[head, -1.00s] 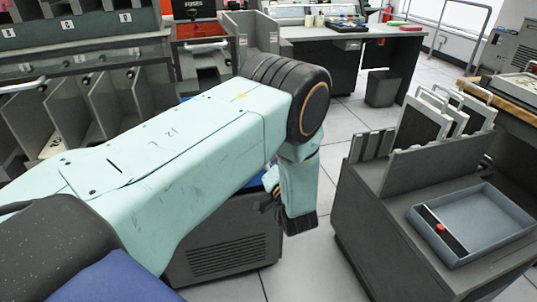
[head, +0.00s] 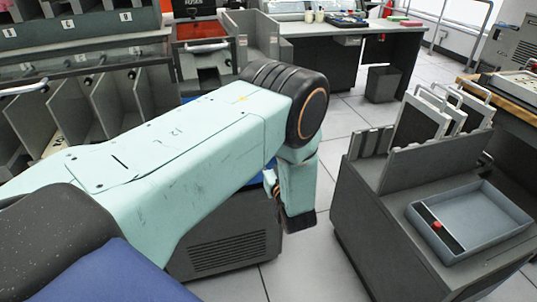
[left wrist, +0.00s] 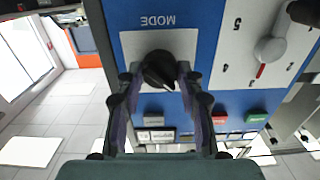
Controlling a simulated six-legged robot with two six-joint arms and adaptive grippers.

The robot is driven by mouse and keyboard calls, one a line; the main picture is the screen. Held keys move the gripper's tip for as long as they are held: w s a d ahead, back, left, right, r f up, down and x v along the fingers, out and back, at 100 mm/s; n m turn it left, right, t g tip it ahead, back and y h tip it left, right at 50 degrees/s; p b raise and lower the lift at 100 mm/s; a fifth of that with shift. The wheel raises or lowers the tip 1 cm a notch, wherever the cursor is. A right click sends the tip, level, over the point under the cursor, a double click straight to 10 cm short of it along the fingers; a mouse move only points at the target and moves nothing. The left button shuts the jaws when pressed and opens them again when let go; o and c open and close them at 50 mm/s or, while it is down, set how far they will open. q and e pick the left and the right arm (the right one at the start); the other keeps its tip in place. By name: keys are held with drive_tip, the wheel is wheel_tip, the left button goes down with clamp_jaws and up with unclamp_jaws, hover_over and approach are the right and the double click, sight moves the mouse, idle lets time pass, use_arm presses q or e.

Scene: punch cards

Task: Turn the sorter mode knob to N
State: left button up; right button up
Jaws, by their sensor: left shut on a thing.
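The black mode knob (left wrist: 160,70) sits on a pale plate on the blue sorter panel (left wrist: 205,40) in the left wrist view. The word MODE reads upside down beside it. My left gripper (left wrist: 159,78) is shut on the knob, one finger on each side. I cannot make out which letter the knob points to. In the head view my left arm crosses from the left and hides the panel and the knob. Only a sliver of blue (head: 268,162) shows beside the wrist. My right gripper is in neither view.
A grey selector dial (left wrist: 270,50) with numbers is to the right of the knob, with grey, red (left wrist: 220,117) and green (left wrist: 256,118) buttons close by. In the head view a cart with a grey tray (head: 500,232) stands at the right. Open floor lies between.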

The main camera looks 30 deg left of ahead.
use_arm(q)
drive_tip(key=shift+r+n, duration=0.1)
drive_tip(key=shift+n, duration=0.2)
drive_tip(key=o, duration=1.2)
drive_tip(key=v, duration=0.7)
drive_tip(key=shift+s+d, duration=0.15)
drive_tip(key=shift+s, duration=0.05)
